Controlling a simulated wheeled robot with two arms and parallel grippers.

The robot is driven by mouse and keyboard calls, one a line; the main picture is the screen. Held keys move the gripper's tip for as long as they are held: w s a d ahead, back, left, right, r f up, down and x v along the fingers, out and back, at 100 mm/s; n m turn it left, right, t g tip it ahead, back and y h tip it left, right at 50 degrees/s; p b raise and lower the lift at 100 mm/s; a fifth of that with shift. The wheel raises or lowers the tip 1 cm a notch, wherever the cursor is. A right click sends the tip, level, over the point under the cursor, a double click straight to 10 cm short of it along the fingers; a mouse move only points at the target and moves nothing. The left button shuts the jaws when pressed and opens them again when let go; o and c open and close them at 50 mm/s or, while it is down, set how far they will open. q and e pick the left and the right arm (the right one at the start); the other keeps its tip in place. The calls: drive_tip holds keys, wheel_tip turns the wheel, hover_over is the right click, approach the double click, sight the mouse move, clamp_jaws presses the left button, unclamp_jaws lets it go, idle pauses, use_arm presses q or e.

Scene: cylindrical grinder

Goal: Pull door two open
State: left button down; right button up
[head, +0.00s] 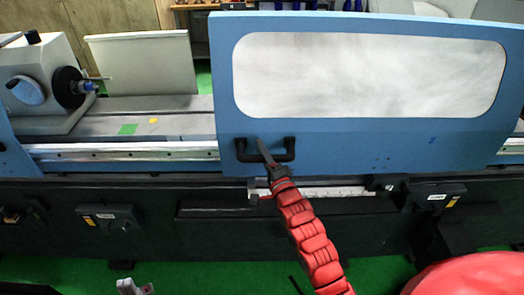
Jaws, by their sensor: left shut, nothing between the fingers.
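The blue door (330,140) with a large pale window (370,75) stands across the front of the grinder, right of centre. A black bar handle (290,150) is mounted low on its left part. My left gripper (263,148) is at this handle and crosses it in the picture. Its dark fingers look closed together, with nothing held between them. Whether the fingertips touch the handle or sit behind it cannot be told. My red-sleeved arm reaches up to it from below. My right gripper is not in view.
Left of the door, the grinder's bed (165,122) is exposed, with a grey workhead (45,85) at far left. The dark machine base (150,230) runs below, with small latches. Green floor (200,272) shows in front. A small grey object (132,287) is at the bottom left.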

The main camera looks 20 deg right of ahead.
clamp_jaws()
idle(1.0)
